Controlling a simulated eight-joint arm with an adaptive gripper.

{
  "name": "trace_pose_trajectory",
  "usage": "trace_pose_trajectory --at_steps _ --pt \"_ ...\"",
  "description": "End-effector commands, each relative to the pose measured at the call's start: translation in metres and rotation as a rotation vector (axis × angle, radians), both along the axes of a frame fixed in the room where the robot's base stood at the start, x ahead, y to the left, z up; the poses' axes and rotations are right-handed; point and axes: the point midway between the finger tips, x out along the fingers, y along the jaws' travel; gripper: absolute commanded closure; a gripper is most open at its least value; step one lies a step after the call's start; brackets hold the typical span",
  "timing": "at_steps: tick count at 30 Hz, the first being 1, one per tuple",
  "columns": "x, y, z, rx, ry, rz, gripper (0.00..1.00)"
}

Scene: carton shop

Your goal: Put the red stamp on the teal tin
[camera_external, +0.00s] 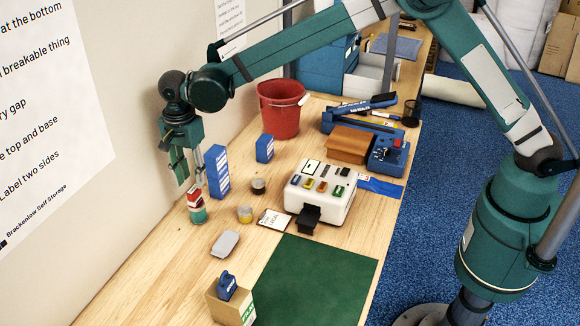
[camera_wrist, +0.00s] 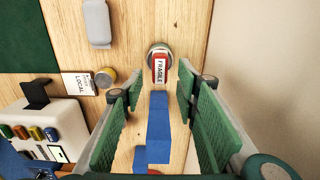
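The red stamp (camera_external: 195,198), with a white label reading FRAGILE, rests on top of the teal tin (camera_external: 199,216). In the wrist view the red stamp (camera_wrist: 160,68) lies over the round tin lid (camera_wrist: 151,52), whose side is mostly hidden. My gripper (camera_external: 189,175) is raised near the wall, above and behind the stamp. In the wrist view my gripper (camera_wrist: 160,82) has its green fingers wide apart with nothing held. The stamp is beyond the fingertips, apart from them.
A tall blue box (camera_external: 217,172) stands close beside the tin, with a smaller blue box (camera_external: 264,148) behind. A yellow tin (camera_external: 245,214), a dark tin (camera_external: 258,186) and a grey object (camera_external: 225,243) are nearby. A white machine (camera_external: 320,193) stands to the right. The green mat (camera_external: 315,285) is clear.

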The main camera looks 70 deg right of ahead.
Motion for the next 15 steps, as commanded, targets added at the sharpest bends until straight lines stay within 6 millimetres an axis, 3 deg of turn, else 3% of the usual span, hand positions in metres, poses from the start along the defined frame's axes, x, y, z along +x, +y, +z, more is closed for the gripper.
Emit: trace_pose_trajectory --at_steps 6,15 --pt "0.000 0.000 0.031 0.000 0.000 0.000 0.69" --pt "0.000 0.000 0.048 0.000 0.000 0.000 0.69"
